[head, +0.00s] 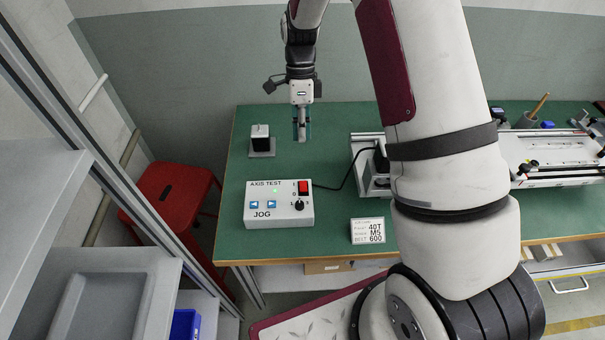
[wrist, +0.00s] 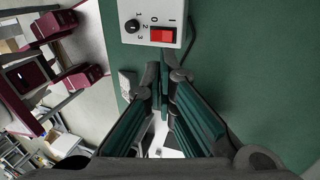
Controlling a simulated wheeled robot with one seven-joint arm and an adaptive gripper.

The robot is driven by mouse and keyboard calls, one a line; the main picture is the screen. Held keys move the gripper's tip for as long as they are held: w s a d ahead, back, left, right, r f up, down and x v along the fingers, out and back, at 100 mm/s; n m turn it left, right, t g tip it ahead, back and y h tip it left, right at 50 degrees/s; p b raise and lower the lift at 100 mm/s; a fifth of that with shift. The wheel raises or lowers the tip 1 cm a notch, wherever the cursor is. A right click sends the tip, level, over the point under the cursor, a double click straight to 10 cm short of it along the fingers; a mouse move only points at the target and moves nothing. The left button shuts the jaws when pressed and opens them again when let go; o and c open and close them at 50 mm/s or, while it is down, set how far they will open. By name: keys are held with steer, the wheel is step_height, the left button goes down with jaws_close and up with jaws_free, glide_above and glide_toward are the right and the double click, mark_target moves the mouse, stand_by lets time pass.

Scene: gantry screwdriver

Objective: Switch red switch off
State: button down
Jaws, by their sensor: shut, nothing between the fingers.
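The red switch (head: 303,187) is a rocker at the upper right of the grey control box (head: 260,223), which is marked AXIS TEST and JOG. In the wrist view the red switch (wrist: 163,35) sits below the marks 0 and I; I cannot tell which side is pressed. A small green light (head: 275,190) glows on the box. My gripper (head: 301,137) points down behind the box, apart from the switch. In the wrist view my gripper (wrist: 164,75) has its green-padded fingers together and empty, with the switch just beyond their tips.
A black knob (head: 299,205) sits below the switch, and two blue buttons (head: 262,204) are on the left. A small black-and-white block (head: 260,138) stands on a plate behind the box. A sign (head: 368,231) and a cabled device (head: 366,183) are to the right.

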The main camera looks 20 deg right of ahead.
mark_target(303, 187)
steer(key=p+x, duration=0.3)
steer(key=x, duration=1.1)
steer(key=shift+s, duration=0.15)
